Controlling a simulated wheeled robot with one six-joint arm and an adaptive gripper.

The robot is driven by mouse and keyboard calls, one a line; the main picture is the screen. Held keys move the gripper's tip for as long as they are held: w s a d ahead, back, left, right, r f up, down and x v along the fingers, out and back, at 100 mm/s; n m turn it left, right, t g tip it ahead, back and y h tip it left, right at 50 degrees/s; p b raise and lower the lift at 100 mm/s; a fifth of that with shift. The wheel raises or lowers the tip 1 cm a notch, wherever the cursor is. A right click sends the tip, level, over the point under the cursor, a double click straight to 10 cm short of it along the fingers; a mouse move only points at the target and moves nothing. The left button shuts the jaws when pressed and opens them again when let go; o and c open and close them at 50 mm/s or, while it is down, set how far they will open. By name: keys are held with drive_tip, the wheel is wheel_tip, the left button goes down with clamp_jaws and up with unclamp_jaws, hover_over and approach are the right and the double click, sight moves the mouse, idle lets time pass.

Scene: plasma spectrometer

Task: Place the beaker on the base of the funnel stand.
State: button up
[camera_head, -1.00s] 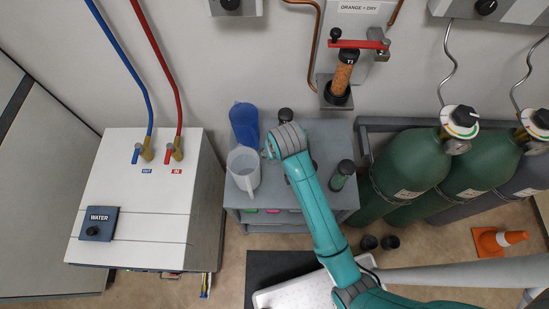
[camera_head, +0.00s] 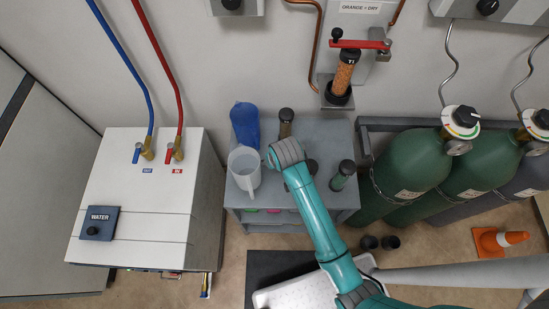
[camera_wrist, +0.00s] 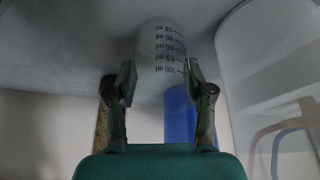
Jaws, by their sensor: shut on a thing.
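The beaker (camera_wrist: 160,45) shows in the wrist view as a small translucent cup with dark ml markings, which appear upside down there. My gripper (camera_wrist: 159,74) is shut on it, one finger on each side. In the head view my arm's wrist hides the beaker and my fingers, over the grey cart beside the white pitcher. I cannot make out the funnel stand or its base in either view.
The white pitcher (camera_head: 244,170) stands close left of my wrist. A blue container (camera_head: 245,125) and a brown bottle (camera_head: 286,122) stand behind it on the grey cart (camera_head: 330,133). A dark green bottle (camera_head: 342,175) stands at right. Green gas cylinders (camera_head: 410,170) stand farther right.

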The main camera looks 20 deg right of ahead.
drive_tip(key=o, duration=0.9)
drive_tip(key=shift+r, duration=0.15)
drive_tip(key=v, duration=1.1)
drive_tip(key=shift+s+r, duration=0.1)
drive_tip(key=shift+r, duration=0.2)
drive_tip(key=shift+c, duration=0.2)
